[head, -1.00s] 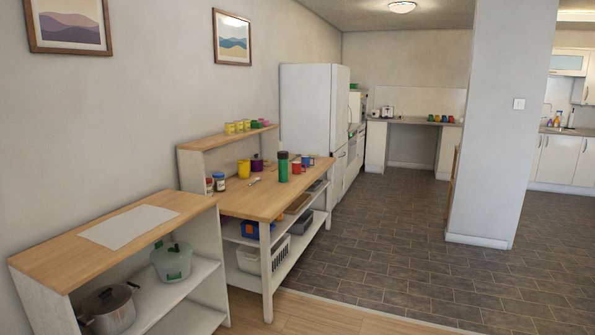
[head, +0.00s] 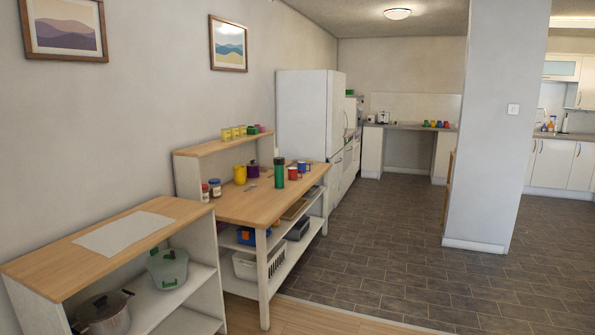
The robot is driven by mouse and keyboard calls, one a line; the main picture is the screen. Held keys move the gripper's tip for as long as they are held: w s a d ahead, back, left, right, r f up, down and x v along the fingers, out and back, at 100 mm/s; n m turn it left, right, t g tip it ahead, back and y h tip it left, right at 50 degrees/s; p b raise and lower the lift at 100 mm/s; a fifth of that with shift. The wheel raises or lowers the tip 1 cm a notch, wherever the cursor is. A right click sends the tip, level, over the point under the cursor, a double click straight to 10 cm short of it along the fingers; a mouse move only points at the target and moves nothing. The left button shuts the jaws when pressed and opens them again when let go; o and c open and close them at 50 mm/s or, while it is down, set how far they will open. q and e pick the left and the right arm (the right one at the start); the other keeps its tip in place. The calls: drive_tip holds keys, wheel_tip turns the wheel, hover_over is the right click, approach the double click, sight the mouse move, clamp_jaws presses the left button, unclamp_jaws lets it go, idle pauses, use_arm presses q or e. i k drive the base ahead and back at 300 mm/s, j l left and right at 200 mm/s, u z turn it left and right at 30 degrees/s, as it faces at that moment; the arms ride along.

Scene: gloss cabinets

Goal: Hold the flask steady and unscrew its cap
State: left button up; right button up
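A green flask with a dark cap (head: 279,173) stands upright on the wooden top of the worktable (head: 232,207), near its far end. Red and blue mugs stand just to its right. Neither of my grippers shows in the head view. The flask is some way ahead of me and nothing touches it that I can see.
A yellow container (head: 240,174), a purple item (head: 252,168) and jars (head: 215,187) stand on the same table. A low wooden-topped shelf unit (head: 60,262) is nearer, at left. A white pillar (head: 490,130) stands right. The dark tiled floor (head: 400,255) between is clear.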

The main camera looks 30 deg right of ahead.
sight(279, 170)
drive_tip(key=i+l, duration=0.4)
drive_tip(key=l, duration=0.15)
drive_tip(key=i+l, duration=0.45)
drive_tip(key=i+l+u, duration=0.1)
drive_tip(key=i+l, duration=0.3)
drive_tip(key=l, duration=0.2)
drive_tip(key=i+l, duration=0.4)
drive_tip(key=l, duration=0.15)
drive_tip(key=i+l, duration=0.4)
drive_tip(key=l, duration=0.15)
